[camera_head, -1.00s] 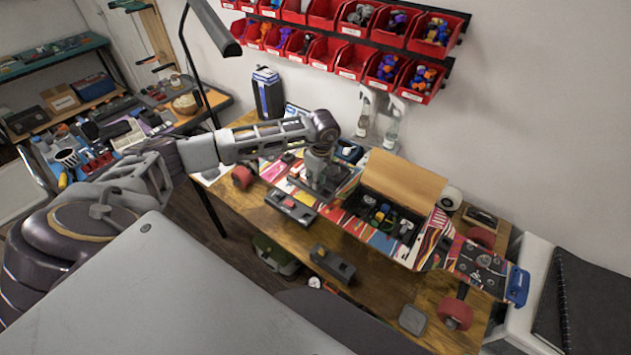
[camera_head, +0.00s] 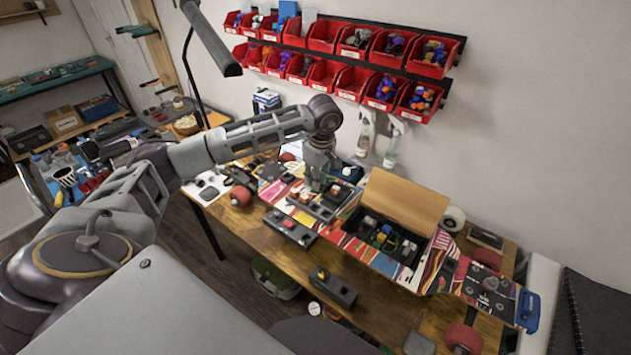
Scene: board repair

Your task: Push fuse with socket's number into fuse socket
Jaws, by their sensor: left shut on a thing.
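My left gripper (camera_head: 317,181) reaches in from the left and points down over the colourful skateboard-like board (camera_head: 355,247). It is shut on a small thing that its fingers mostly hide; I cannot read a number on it. Just below and right of the fingers, a dark block (camera_head: 313,206) and a small dark piece with a light top (camera_head: 338,192) are on the board. Which part is the fuse socket is too small to tell. An open box with a wooden lid (camera_head: 405,200) holds several small dark, green and yellow parts. My right gripper is out of view.
A grey block with buttons (camera_head: 290,228) lies at the table's front edge, and another (camera_head: 333,288) lies nearer. Red wheels (camera_head: 240,196) flank the board. Spray bottles (camera_head: 393,148) stand behind. Red bins (camera_head: 352,82) hang on the wall. The wooden table (camera_head: 385,300) has bare room in front.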

